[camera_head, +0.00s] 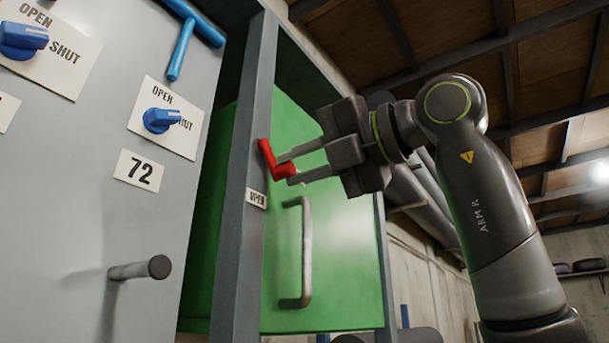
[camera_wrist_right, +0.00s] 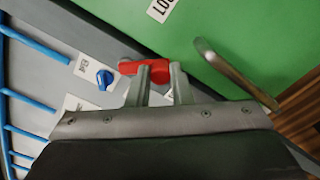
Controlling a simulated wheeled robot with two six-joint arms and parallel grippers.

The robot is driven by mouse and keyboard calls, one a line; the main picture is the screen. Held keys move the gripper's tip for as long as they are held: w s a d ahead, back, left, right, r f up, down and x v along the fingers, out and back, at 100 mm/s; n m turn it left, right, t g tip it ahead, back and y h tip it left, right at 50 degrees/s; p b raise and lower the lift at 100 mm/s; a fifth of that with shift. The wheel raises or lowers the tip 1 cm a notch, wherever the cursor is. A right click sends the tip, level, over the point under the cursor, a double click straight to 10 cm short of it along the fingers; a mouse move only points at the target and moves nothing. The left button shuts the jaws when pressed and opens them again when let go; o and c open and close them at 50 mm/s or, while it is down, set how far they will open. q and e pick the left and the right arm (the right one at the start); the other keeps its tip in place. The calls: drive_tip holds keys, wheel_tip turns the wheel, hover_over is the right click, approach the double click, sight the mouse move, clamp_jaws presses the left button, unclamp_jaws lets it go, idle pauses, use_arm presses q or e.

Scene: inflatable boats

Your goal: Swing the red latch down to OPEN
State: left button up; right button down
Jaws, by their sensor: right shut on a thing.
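The red latch (camera_head: 268,155) is mounted on the grey post (camera_head: 245,180) beside the green door (camera_head: 340,240). It slants down to the right, and its lower end is between the fingers of my right gripper (camera_head: 287,163). An OPEN label (camera_head: 256,198) is on the post just below the latch. In the right wrist view the red latch (camera_wrist_right: 145,66) lies across the fingertips of my right gripper (camera_wrist_right: 160,75). The gripper is shut on the latch. The fingers hide part of it. My left gripper is in neither view.
A metal door handle (camera_head: 305,250) stands out below the gripper. Open room lies right of my arm.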

drive_tip(key=m+b, duration=0.1)
drive_tip(key=s+m+b, duration=0.1)
drive_tip(key=m, duration=0.1)
drive_tip(key=a+f+m+b, duration=0.1)
drive_tip(key=shift+s+f+m, duration=0.1)
drive_tip(key=shift+s+m, duration=0.05)
drive_tip(key=shift+m, duration=0.15)
drive_tip(key=shift+s+a+m+b, duration=0.2)
drive_tip(key=shift+m+b, duration=0.2)
drive_tip(key=shift+m, duration=0.35)
drive_tip(key=shift+s+a+m+b, duration=0.1)
drive_tip(key=shift+s+m+b, duration=0.2)
drive_tip(key=shift+m, duration=0.45)
drive_tip(key=c, duration=1.3)
unclamp_jaws()
drive_tip(key=shift+d, duration=0.1)
